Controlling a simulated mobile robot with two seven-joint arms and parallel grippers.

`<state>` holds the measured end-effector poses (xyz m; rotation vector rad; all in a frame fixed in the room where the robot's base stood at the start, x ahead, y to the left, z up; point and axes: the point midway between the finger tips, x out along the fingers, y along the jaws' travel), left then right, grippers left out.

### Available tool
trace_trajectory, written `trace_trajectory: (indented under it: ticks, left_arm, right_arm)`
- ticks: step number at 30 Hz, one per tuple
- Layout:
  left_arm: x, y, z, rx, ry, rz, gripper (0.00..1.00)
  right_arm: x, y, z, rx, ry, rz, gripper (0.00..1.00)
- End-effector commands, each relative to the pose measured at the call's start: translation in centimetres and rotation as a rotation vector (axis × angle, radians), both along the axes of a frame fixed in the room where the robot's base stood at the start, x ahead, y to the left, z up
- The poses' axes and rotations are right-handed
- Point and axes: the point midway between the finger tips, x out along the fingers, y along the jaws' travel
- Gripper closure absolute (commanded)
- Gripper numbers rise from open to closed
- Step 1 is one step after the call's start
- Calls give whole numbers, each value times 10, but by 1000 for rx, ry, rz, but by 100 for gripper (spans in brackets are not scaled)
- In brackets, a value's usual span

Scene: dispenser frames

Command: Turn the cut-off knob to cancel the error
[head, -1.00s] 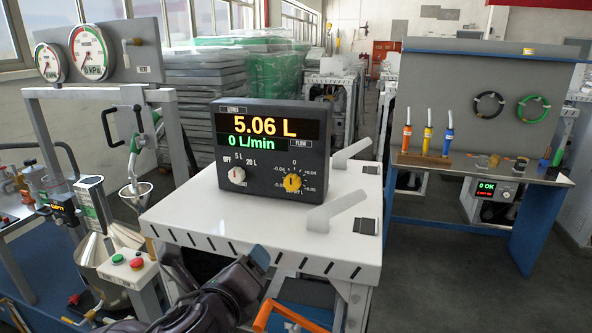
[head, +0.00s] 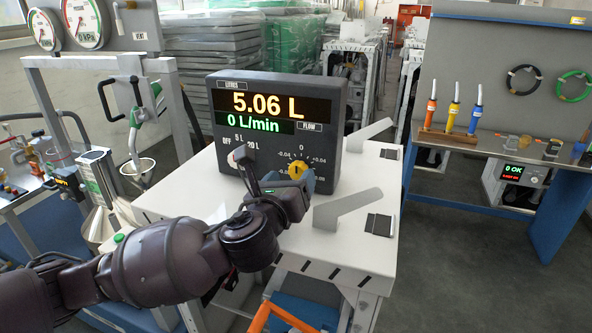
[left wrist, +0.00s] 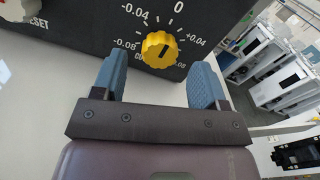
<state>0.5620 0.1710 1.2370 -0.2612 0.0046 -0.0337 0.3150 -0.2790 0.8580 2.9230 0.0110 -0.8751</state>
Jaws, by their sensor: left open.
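The meter box (head: 325,135) stands on a white table and reads 5.06 L and 0 L/min. Its yellow knob (head: 298,169) is on the lower right of the front, with a scale from -0.08 to +0.08; its dark mark seems to point near 0. The label under it is partly hidden. A pale selector knob (head: 238,156) is to its left, beside OFF, 5 L and 20 L. My left gripper (head: 290,182) is open just in front of the yellow knob. In the left wrist view the yellow knob (left wrist: 159,50) lies between and beyond the blue fingertips (left wrist: 158,75), apart from them.
The white table (head: 345,248) carries two pale angled plates, one (head: 347,207) close right of my gripper. A pump nozzle (head: 137,115) and gauges (head: 82,18) stand at left. A bench (head: 540,165) with coloured tools is at right. Open floor lies between.

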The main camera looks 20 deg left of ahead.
Motion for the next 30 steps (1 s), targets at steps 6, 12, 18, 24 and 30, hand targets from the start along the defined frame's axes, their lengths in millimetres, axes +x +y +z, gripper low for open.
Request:
trace_trajectory:
  ticks: [6,12,18,24,30]
  left_arm:
    - [24,-1,0,0,0,1,33]
    - [31,-1,0,0,0,1,33]
    - [30,-1,0,-1,0,0,33]
    - [30,-1,0,-1,0,1,61]
    - [30,-1,0,-1,0,1,83]
  right_arm:
    - [-1,0,2,0,3,0,57]
    - [-1,0,2,0,3,0,57]
    - [-2,0,2,0,4,-2,57]
    - [-2,0,2,2,4,-3,57]
    - [-2,0,3,2,3,-3,57]
